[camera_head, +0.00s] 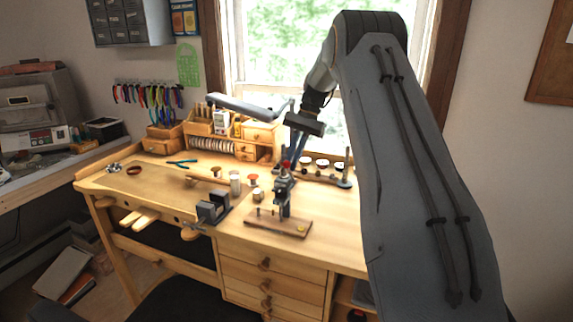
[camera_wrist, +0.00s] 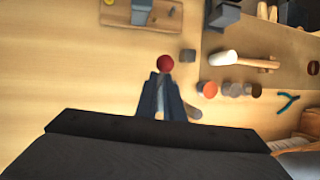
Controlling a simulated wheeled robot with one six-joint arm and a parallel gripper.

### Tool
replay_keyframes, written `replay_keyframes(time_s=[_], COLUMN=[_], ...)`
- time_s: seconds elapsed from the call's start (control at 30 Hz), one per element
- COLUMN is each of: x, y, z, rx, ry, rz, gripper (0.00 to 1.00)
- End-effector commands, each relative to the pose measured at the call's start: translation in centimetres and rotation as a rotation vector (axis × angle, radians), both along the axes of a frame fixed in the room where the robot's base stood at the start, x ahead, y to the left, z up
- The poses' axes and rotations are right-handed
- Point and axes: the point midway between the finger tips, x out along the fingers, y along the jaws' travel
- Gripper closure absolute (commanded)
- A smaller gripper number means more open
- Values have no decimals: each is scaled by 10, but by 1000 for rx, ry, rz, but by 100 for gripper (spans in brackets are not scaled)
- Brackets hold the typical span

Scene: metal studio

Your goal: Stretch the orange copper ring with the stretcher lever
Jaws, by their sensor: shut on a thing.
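The stretcher (camera_head: 283,199) stands upright on a wooden base (camera_head: 262,224) near the front of the bench. Its red lever knob (camera_head: 285,164) is at the top, and the red ball also shows in the wrist view (camera_wrist: 165,62). My gripper (camera_head: 289,160) reaches down from above, its fingers shut on the lever knob. In the wrist view, my gripper's blue fingertips (camera_wrist: 163,76) meet at the ball. A reddish-brown ring (camera_head: 134,170) lies on the bench at the left; I cannot tell whether it is the copper ring. No orange ring is clear on the stretcher.
A dark metal block (camera_head: 213,207) stands left of the stretcher. A hammer (camera_wrist: 240,60), small round containers (camera_head: 253,180) and blue pliers (camera_head: 182,162) lie around. Wooden drawers (camera_head: 258,140) stand at the back. The bench is clear at the front right.

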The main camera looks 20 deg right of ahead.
Motion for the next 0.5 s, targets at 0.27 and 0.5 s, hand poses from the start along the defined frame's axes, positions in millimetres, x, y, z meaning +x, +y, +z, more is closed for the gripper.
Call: replay_keyframes(time_s=[0.27, 0.5], x=[2, 3], y=[-1, 3], z=[-2, -3], rx=[-10, -10], ry=[-2, 1], rz=[9, 17], gripper=[100, 100])
